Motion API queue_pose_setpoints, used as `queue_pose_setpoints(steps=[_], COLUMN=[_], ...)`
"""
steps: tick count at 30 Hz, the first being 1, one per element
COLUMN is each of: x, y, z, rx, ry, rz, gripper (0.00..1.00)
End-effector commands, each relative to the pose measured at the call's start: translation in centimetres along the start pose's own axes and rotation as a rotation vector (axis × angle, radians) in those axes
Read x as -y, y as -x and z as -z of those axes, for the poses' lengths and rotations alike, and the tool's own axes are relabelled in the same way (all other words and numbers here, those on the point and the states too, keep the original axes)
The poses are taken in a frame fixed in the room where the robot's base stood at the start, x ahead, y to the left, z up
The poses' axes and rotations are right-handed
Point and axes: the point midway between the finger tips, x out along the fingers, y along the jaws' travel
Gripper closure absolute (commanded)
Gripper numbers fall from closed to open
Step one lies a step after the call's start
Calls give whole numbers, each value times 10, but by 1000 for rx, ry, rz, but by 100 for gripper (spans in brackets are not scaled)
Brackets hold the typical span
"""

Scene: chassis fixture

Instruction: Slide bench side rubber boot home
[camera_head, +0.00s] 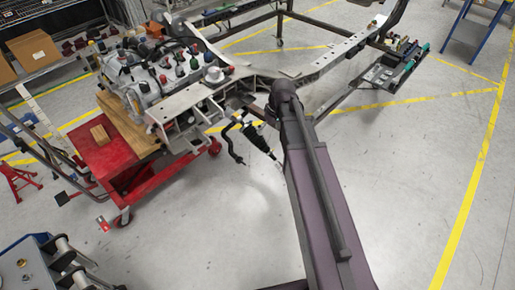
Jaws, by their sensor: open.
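A black ribbed rubber boot (255,137) shows just left of my arm in the head view. It hangs tilted below the chassis frame (190,101), and a thin pale rod comes out of its lower right end. Whether its ends are seated is too small to tell. A curved black part (233,148) hangs beside it on the left. My arm's large link rises from the bottom of the picture to a dark joint just right of the boot. My gripper cannot be made out; the arm covers the area right of the boot.
A red cart (107,165) with a wooden block on top stands left, under the engine (160,80). A tray of tools (390,67) is at upper right. A grey trolley (40,265) stands at lower left. The floor right of my arm is clear.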

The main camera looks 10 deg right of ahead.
Motion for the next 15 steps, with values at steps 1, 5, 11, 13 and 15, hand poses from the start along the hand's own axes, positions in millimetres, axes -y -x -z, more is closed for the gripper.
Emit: queue_pose_setpoints(steps=[1, 5, 11, 13, 15], x=[-14, -35, -68, -78, -86], y=[-20, -43, -74, -82, -88], z=[13, 36, 68, 77, 84], rx=[-14, -55, -120, -141, -158], ry=[27, 107, 223, 257, 285], rz=[12, 44, 81, 90, 96], gripper=[0, 0, 0, 0, 0])
